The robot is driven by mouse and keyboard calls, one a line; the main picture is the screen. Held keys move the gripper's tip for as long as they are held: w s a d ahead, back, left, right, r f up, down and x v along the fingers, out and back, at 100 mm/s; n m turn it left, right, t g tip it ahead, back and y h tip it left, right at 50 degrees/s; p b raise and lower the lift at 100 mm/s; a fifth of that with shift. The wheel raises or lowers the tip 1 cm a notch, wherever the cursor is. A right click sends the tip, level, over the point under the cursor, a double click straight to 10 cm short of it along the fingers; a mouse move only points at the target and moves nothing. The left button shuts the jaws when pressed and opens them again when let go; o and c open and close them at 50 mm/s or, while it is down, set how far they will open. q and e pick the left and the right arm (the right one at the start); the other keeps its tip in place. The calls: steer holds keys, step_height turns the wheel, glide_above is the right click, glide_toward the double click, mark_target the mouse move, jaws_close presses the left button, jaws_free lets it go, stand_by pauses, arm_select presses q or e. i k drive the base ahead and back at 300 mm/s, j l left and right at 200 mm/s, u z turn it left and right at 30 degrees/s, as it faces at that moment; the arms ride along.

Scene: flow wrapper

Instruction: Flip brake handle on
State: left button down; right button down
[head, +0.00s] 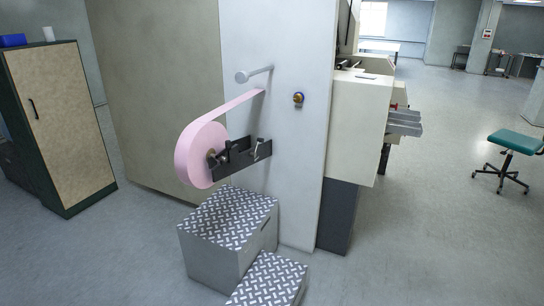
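The brake handle appears to be the small metal lever (257,150) on the dark bracket (236,157) fixed to the light machine panel. A second small dark fitting (227,147) sits at the hub of the pink film roll (201,158). They are too small to tell the lever's exact position. A strip of pink film (240,101) runs from the roll up to the panel, below a grey roller (254,75). Neither of my grippers shows in the head view.
Metal tread-plate steps (228,217) stand on the floor below the roll, with a lower step (268,280) in front. A cabinet (62,120) stands at the left. A green stool (514,142) is at the right. Open floor (420,230) lies right of the machine.

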mark_target(253, 155)
steer(key=i+l+u, duration=0.25)
steer(key=i+l, duration=0.4)
steer(key=i, duration=0.15)
steer(key=i+l, duration=0.4)
steer(key=i, duration=0.15)
steer(key=i+l, duration=0.45)
steer(key=i, duration=0.15)
steer(key=i+l, duration=0.4)
steer(key=i, duration=0.15)
steer(key=i+l+z, duration=0.1)
steer(key=i+l, duration=0.3)
steer(key=i, duration=0.15)
